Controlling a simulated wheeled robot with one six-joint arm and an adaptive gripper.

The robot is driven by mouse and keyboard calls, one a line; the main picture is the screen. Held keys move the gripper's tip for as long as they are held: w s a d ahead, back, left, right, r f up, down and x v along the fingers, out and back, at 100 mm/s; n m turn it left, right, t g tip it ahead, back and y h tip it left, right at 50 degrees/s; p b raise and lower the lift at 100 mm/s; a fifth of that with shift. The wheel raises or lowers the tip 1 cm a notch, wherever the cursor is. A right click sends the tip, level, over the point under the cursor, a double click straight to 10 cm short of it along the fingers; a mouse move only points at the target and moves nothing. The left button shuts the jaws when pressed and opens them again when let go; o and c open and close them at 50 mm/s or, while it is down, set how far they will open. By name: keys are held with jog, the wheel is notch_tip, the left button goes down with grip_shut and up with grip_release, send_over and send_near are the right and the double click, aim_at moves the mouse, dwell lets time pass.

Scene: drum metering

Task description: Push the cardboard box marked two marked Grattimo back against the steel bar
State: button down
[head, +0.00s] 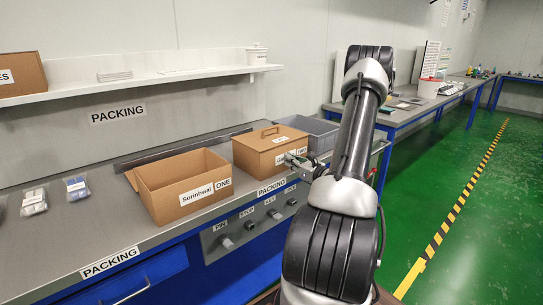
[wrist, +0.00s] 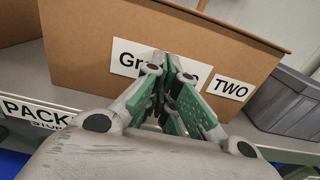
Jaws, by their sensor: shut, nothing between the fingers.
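The closed cardboard box marked TWO (head: 266,150) stands on the grey bench, with a handle on its lid. In the wrist view the box (wrist: 90,45) fills most of the picture, and its Grattimo label is partly hidden by my fingers. My gripper (head: 301,161) is shut and empty at the front face of the box; in the wrist view its fingertips (wrist: 172,62) are over the label, touching or very near it. The dark steel bar (head: 180,149) runs along the back of the bench. Its stretch behind box TWO is mostly hidden, so I cannot tell the gap there.
An open cardboard box marked ONE, Sorinhwal (head: 182,187), stands just left of box TWO. A grey bin (head: 318,130) stands to the right, also in the wrist view (wrist: 290,103). Small bags (head: 76,187) lie at left. Knobs (head: 250,226) line the bench front.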

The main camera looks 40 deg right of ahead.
aim_at(283, 157)
jog(key=shift+w+a, duration=0.15)
jog(key=shift+w, duration=2)
jog(key=shift+w+a, duration=0.2)
jog(key=shift+w, duration=2.2)
jog(key=shift+w+a, duration=0.2)
jog(key=shift+w, duration=2.3)
jog(key=shift+w+a, duration=0.2)
jog(key=shift+w, duration=2.3)
